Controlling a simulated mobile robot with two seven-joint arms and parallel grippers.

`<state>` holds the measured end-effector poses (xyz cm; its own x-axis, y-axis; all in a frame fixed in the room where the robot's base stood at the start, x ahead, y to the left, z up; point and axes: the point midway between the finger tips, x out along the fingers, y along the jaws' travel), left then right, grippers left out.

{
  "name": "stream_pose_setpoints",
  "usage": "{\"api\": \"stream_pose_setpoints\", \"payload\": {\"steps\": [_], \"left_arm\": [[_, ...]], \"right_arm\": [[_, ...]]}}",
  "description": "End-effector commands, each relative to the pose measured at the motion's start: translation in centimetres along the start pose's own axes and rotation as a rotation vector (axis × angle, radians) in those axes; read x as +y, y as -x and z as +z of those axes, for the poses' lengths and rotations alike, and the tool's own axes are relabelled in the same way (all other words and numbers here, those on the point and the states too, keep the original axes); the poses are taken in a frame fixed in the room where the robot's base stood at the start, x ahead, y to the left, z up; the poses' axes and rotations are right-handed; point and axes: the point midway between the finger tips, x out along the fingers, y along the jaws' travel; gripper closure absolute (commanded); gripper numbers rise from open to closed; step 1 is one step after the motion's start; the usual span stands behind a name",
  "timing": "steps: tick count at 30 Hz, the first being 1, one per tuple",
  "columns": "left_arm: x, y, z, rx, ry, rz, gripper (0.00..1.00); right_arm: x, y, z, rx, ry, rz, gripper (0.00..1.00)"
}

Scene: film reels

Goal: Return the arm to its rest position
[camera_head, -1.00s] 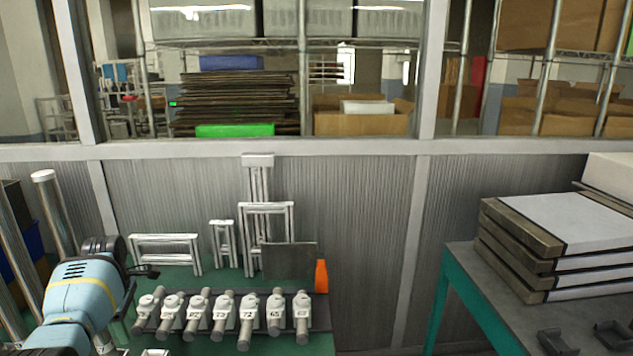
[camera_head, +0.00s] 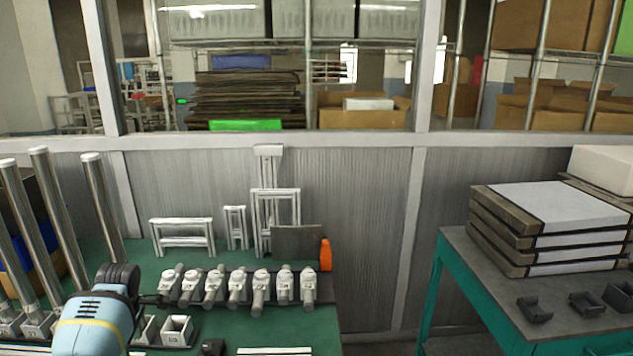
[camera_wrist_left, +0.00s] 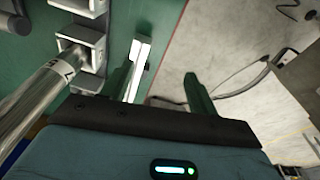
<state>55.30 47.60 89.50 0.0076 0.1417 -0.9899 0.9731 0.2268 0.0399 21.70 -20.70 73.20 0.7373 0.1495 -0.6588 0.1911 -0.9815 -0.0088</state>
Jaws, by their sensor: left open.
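My left arm comes in at the lower left of the head view, its light blue wrist with a yellow band over the green table (camera_head: 225,338). My left gripper (camera_wrist_left: 160,92) shows in the left wrist view with its two fingers apart and nothing between them. In the head view its fingers are mostly hidden behind the wrist. A metal tube (camera_wrist_left: 38,92) stands in a white square holder (camera_wrist_left: 90,48) to the left of the fingers in the wrist view. My right gripper is not in view.
Several metal tubes (camera_head: 98,195) stand at the left near my arm. A rack of several numbered white-and-metal pieces (camera_head: 237,285) and an orange bottle (camera_head: 326,256) are on the green table. A grey-topped table (camera_head: 490,285) with stacked flat boxes (camera_head: 545,225) stands right, beyond a gap.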

Motion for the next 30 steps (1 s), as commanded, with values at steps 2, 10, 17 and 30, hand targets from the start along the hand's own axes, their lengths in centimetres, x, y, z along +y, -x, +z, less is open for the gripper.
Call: {"api": "stream_pose_setpoints", "payload": {"steps": [2, 10, 17, 30], "left_arm": [[-1.3, -1.4, 0.5, 0.034, -0.038, 0.012, 0.41], [-5.6, -4.4, 3.0, 0.103, -0.162, 0.055, 0.41], [-7.3, -5.3, 4.9, 0.124, -0.292, 0.127, 0.41], [2.1, -1.4, 6.6, 0.341, -0.928, 0.625, 0.41]], "right_arm": [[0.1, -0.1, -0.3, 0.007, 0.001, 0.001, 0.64], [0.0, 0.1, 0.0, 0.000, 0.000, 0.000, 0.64], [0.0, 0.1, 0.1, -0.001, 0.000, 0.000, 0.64], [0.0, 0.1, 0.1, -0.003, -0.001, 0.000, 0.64]]}}
